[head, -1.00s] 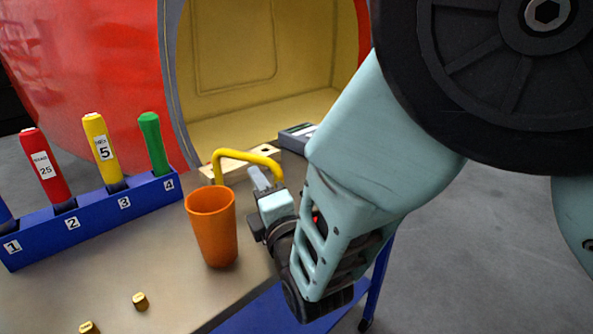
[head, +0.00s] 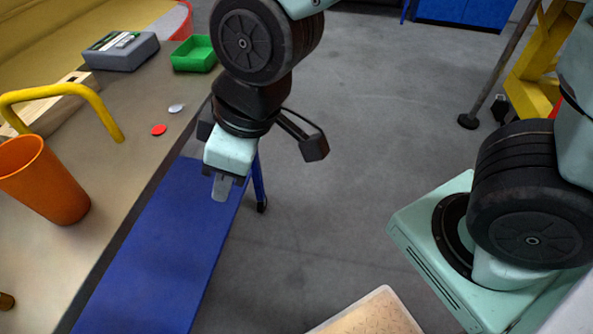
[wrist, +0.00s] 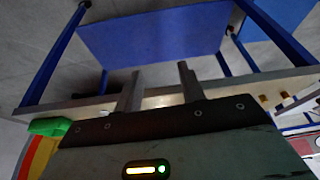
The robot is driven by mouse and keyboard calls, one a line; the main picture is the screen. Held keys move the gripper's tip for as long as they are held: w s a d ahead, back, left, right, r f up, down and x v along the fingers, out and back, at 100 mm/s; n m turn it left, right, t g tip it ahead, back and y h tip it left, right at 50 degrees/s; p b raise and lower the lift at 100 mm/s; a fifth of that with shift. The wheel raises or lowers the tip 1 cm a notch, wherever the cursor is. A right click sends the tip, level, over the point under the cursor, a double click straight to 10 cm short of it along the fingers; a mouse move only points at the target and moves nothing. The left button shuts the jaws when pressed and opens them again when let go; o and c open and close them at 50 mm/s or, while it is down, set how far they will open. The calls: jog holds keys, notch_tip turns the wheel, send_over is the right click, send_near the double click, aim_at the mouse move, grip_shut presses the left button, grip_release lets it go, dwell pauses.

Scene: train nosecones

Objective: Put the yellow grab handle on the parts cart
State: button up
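The yellow grab handle (head: 62,90) stands as an arch on the workbench at the left of the head view, behind the orange cup. My gripper (head: 221,188) hangs past the bench's right edge, to the right of the handle and clear of it. In the wrist view my gripper (wrist: 160,85) shows two fingers apart with nothing between them. The handle is not visible in the wrist view. I cannot tell which thing in view is the parts cart.
On the bench (head: 125,185) are an orange cup (head: 42,180), a grey device (head: 120,52), a green tray (head: 195,53) and a red disc (head: 159,130). A blue shelf (head: 160,245) lies below. A tan-topped surface (head: 370,316) is at the bottom. Grey floor between is open.

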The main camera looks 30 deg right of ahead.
jog(key=s+d+m+g+h, duration=0.2)
jog(key=s+d+m, duration=0.1)
jog(key=s+d, duration=0.4)
jog(key=shift+d+r+h, duration=0.25)
jog(key=shift+r+h, duration=0.05)
jog(key=shift+r, duration=0.15)
jog(key=shift+w, duration=0.1)
